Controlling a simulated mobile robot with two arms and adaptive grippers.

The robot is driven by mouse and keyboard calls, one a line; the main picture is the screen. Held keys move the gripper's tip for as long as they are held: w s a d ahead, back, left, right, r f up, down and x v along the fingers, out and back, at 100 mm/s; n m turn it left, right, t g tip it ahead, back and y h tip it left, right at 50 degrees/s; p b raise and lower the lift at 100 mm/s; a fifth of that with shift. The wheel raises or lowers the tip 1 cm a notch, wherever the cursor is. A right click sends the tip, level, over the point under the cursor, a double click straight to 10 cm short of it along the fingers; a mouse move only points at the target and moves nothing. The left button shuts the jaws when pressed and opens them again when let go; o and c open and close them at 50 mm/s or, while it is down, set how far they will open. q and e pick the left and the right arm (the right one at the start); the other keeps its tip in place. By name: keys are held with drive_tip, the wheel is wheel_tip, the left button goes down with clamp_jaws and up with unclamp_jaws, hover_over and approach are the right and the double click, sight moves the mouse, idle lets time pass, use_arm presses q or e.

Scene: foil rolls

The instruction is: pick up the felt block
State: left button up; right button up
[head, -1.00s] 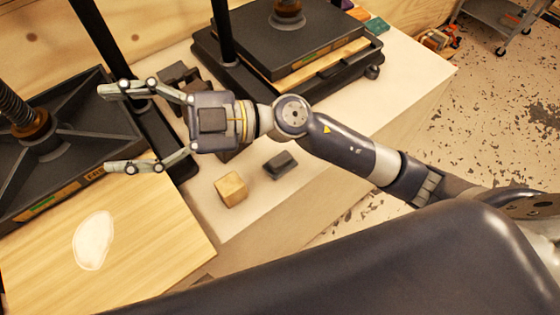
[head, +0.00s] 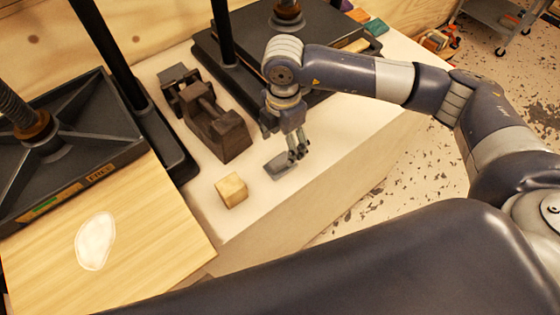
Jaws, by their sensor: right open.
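The small dark grey block, which looks like the felt block (head: 279,167), lies on the pale bench top near its front edge. My right gripper (head: 297,154) points down at it, with its fingertips at the block's right end and partly in front of it. The fingers show nearly edge-on. The jaws are open, and I cannot tell whether they touch the block or stand around it. My left gripper is not in view.
A tan wooden block (head: 231,190) sits just left of the grey block. A dark brown clamp-like tool (head: 217,134) lies behind it. Black presses stand at the left (head: 60,140) and back (head: 228,42). A wooden board (head: 150,235) with a white patch lies at front left.

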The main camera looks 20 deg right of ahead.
sight(280, 160)
wheel_tip(280, 160, down, 3)
drive_tip(key=shift+p, duration=0.35)
drive_tip(key=f+p, duration=0.1)
drive_tip(key=f, duration=0.2)
drive_tip(key=f+p, duration=0.1)
drive_tip(key=shift+a+f+p, duration=0.3)
drive_tip(key=shift+a, duration=0.1)
drive_tip(key=shift+f, duration=0.35)
drive_tip(key=c, duration=1.1)
